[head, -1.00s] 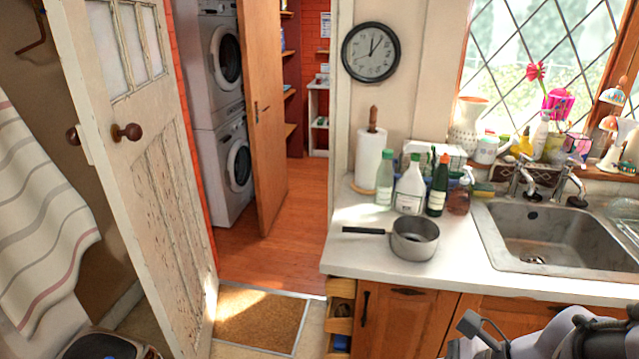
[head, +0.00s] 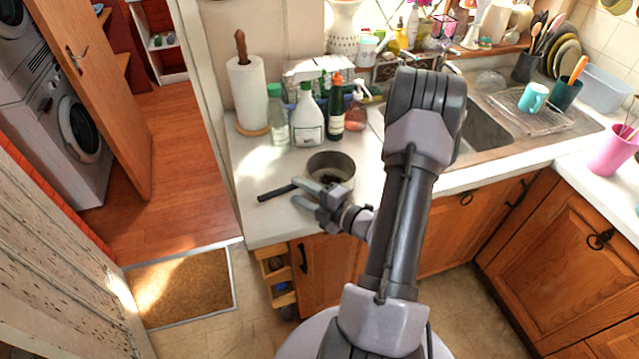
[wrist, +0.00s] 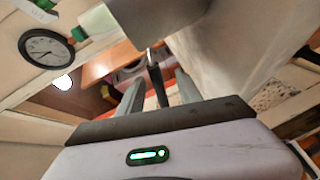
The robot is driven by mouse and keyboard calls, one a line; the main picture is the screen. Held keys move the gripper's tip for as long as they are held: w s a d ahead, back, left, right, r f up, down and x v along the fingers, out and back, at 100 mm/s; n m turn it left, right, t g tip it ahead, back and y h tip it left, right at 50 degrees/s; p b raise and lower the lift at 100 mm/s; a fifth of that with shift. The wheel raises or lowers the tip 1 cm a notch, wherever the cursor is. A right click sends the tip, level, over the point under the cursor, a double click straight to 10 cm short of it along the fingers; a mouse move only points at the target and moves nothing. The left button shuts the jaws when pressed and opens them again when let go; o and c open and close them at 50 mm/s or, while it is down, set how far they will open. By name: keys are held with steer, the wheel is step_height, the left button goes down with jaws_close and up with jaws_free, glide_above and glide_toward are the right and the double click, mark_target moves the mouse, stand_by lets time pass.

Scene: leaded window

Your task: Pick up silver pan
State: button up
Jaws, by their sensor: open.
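The silver pan (head: 345,163) sits upright on the counter near its front left part, with its dark handle (head: 275,193) pointing left. My gripper (head: 301,193) is at the handle, close to the pan's body, with its two fingers apart. In the wrist view, the dark handle (wrist: 154,76) shows between the open fingers of my gripper (wrist: 159,80). The fingers do not look closed on it; whether either one touches it I cannot tell. My gripper and arm hide part of the handle and the counter.
Behind the pan stand a spray bottle (head: 309,118), a dark green bottle (head: 336,108), a clear bottle (head: 277,122) and a paper towel roll (head: 248,95). The sink (head: 485,133) is to the right, partly behind my arm. The counter (head: 257,222) is bare around the handle.

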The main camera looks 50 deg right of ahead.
steer(key=w, duration=0.3)
steer(key=w+b, duration=0.1)
steer(key=w, duration=0.2)
steer(key=shift+a+f, duration=0.2)
steer(key=shift+s, duration=0.1)
steer(key=shift+c, duration=0.2)
jaws_close()
stand_by(0.8)
